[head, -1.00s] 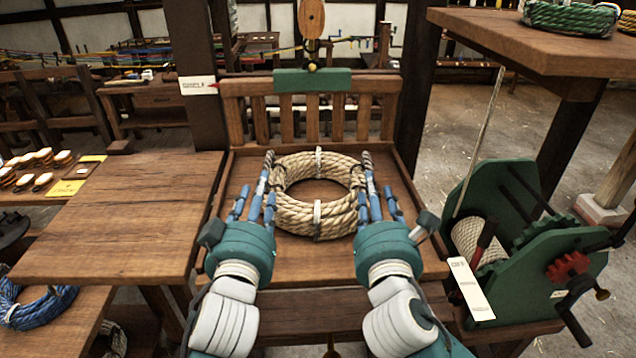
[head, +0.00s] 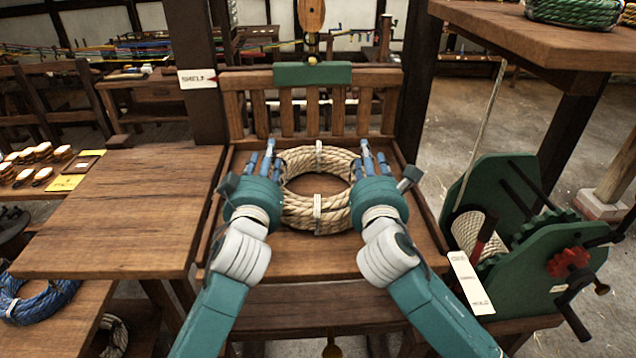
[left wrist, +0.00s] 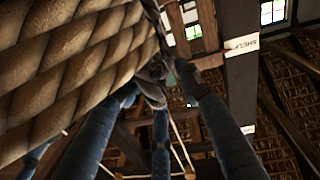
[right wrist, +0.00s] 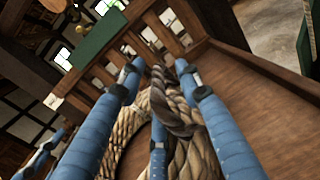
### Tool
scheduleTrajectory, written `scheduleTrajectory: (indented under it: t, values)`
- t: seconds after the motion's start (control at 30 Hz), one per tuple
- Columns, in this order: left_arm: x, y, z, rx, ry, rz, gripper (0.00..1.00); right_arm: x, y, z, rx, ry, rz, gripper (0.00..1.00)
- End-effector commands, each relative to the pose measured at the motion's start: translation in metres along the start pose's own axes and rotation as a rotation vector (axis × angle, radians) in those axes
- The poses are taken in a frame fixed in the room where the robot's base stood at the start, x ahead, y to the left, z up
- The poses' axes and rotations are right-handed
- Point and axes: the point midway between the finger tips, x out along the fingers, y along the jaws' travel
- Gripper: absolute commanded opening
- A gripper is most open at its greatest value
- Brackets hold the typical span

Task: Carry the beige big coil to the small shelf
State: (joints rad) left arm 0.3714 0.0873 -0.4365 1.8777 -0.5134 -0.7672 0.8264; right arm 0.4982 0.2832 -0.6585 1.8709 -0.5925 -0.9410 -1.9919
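The beige big coil (head: 318,222) lies flat on a wooden bench seat (head: 300,262) with a slatted back, bound with pale ties. My left gripper (head: 264,160) is at the coil's left side and my right gripper (head: 373,162) at its right side. Both have straight, spread blue fingers. In the left wrist view the coil (left wrist: 70,70) is very close to the fingers. In the right wrist view the coil (right wrist: 125,125) passes beside and behind the fingers; contact is unclear. A sign reading SHELF (head: 197,79) is on a dark post; which surface it marks is unclear.
A bare wooden tabletop (head: 125,215) is directly left of the bench. A green winding machine (head: 540,230) with a crank stands close on the right. A higher table (head: 530,38) holds a green coil (head: 575,12). A blue coil (head: 40,303) lies at lower left.

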Motion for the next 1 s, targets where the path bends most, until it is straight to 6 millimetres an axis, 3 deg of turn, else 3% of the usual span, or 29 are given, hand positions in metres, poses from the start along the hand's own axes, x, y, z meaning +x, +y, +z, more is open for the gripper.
scheduleTrajectory:
  t: [0.4,0.57,0.6,1.0]
  values:
    - [0.007,-0.0001,0.0,0.001,0.0,0.0,0.35,0.007,0.0005,0.0004,0.001,0.0,0.001,0.34]
    - [0.0069,-0.0003,-0.0003,0.001,0.0,-0.001,0.03,0.007,0.0002,0.0005,0.001,0.0,0.0,0.02]
    - [0.007,-0.0006,-0.0006,0.001,0.001,-0.001,0.0,0.0071,-0.0002,0.0007,0.001,-0.001,0.0,0.0]
    - [0.0074,-0.0032,-0.0067,0.003,0.011,-0.006,0.0,0.0079,-0.0031,0.0059,-0.001,-0.01,-0.007,0.0]
